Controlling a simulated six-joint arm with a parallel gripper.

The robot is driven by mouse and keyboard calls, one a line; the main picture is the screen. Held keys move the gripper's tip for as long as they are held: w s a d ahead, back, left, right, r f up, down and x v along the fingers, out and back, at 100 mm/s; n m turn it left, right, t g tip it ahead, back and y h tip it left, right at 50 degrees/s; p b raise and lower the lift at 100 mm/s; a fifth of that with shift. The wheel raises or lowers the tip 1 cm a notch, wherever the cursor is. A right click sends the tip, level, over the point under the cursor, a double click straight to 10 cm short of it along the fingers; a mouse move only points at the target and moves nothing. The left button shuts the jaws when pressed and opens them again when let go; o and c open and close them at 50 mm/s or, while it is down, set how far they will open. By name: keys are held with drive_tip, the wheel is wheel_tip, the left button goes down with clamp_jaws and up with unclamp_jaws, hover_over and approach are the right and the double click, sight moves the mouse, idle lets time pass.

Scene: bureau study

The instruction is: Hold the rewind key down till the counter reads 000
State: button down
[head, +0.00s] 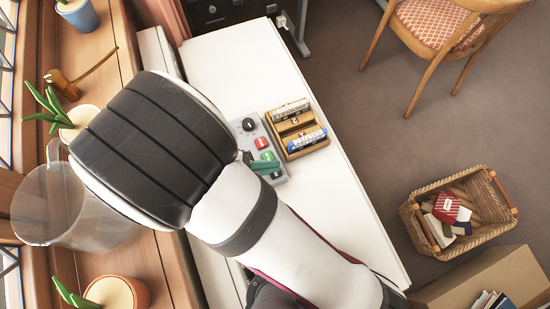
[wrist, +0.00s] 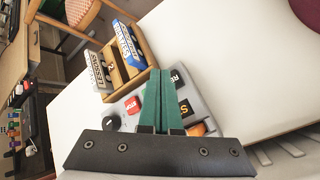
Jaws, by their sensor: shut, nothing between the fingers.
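The grey machine (head: 280,178) lies on the white desk with a black knob (head: 249,124), a red key (head: 261,143) and a green key (head: 267,156). In the wrist view the red key (wrist: 132,106) reads STOP. A dark key (wrist: 177,77) starting with "R" shows right of my fingers, its label partly cut off. An amber patch (wrist: 186,107) with a letter is partly hidden. My gripper (wrist: 162,76) is shut and empty, its green fingers over the machine; it also shows in the head view (head: 264,167). I cannot tell whether the tips touch a key. No counter digits are readable.
A wooden rack (head: 307,149) with labelled boxes stands right beside the machine. The white desk (head: 330,200) is clear to the right. A glass jar (head: 45,205) and potted plants stand on the wooden sill at left. A wicker basket (head: 410,215) is on the floor.

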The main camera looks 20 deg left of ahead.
drive_tip(key=shift+r, duration=2.5)
